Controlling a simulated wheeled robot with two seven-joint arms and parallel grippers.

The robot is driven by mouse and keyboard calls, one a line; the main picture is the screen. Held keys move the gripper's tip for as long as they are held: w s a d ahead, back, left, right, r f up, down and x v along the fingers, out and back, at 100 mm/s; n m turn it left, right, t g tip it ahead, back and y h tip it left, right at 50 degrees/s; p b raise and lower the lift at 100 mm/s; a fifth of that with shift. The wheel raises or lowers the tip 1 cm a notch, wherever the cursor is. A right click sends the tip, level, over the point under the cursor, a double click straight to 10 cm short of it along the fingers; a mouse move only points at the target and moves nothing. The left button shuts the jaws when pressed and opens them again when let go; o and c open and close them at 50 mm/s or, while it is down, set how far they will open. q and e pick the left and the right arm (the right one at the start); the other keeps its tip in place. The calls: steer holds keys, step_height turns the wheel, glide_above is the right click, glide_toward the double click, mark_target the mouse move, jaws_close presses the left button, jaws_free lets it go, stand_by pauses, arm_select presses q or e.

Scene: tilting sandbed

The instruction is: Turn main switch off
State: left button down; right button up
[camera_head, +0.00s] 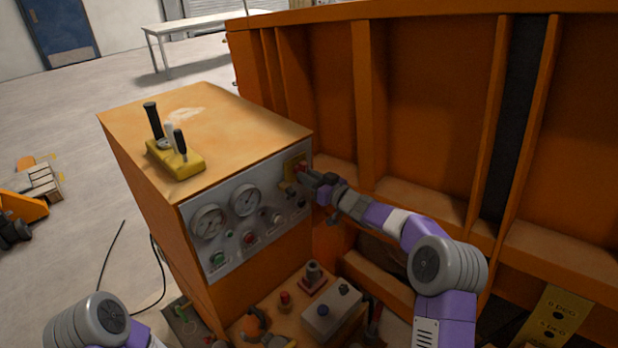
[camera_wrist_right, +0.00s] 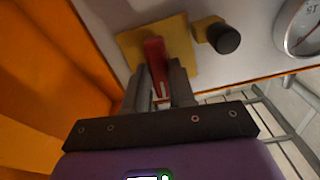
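The main switch is a red handle (camera_wrist_right: 156,60) on a yellow plate (camera_wrist_right: 127,42), fixed to the grey panel of the orange control cabinet. In the head view the yellow plate (camera_head: 291,163) sits at the panel's upper right end, and my right gripper (camera_head: 304,174) reaches it from the right. The right wrist view shows my right gripper (camera_wrist_right: 160,82) with one finger on each side of the red handle, close against it. The handle's lower end lies between the fingers. Of my left arm only a link shows at the lower left; its gripper is out of view.
The panel carries two gauges (camera_head: 245,199), a green button (camera_head: 218,259) and a black knob (camera_wrist_right: 224,39) beside the switch. A yellow lever block (camera_head: 176,160) stands on the cabinet. The orange ribbed wall (camera_head: 430,110) is close behind my right arm. A lower box of controls (camera_head: 330,312) lies below.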

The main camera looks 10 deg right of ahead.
steer(key=o, duration=0.4)
steer(key=v, duration=0.7)
steer(key=shift+s+d, duration=0.15)
steer(key=shift+s, duration=0.1)
steer(key=shift+f, duration=0.1)
